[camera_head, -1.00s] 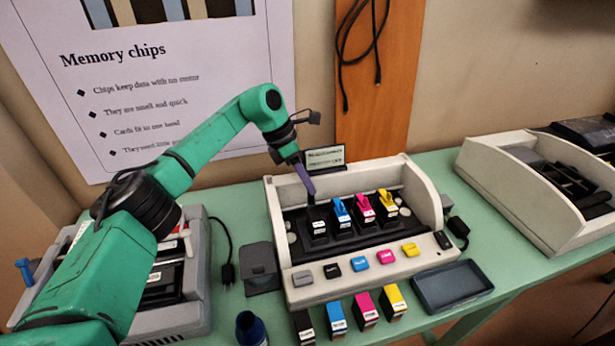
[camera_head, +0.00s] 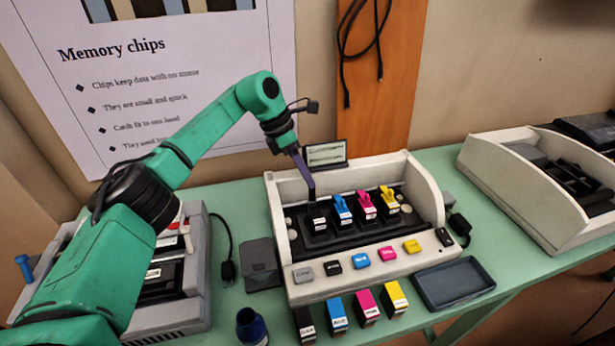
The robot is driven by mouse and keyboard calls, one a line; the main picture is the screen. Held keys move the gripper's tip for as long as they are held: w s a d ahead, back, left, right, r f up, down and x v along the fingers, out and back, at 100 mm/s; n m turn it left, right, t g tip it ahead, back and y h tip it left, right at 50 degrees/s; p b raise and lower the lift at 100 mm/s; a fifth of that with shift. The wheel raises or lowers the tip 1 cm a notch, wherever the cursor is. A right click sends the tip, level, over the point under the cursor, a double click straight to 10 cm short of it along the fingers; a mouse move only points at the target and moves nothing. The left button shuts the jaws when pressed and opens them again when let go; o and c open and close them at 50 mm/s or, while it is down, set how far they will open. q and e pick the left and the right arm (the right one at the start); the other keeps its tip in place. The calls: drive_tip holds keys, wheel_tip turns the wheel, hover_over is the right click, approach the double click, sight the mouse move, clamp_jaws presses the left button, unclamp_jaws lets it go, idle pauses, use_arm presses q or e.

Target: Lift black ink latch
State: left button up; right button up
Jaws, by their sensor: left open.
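The black ink cartridge (camera_head: 318,220) sits in the leftmost slot of the white printer carriage tray (camera_head: 283,245), beside the cyan (camera_head: 341,208), magenta (camera_head: 365,205) and yellow (camera_head: 388,198) ones. Those three show raised coloured latches. The black latch is hidden behind my left gripper. My left gripper (camera_head: 311,198) is open, pointing down with its dark purple finger tips right at the top of the black cartridge. I cannot tell whether they touch it. My right gripper is out of view.
Loose cartridges (camera_head: 337,314) stand in front of the printer, with an empty dark tray (camera_head: 453,285) at right. A dark bottle (camera_head: 251,328) stands at front left. Another open printer (camera_head: 535,190) is at far right.

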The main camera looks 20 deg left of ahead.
use_arm(q)
drive_tip(key=v, duration=1.3)
drive_tip(key=shift+s, duration=0.1)
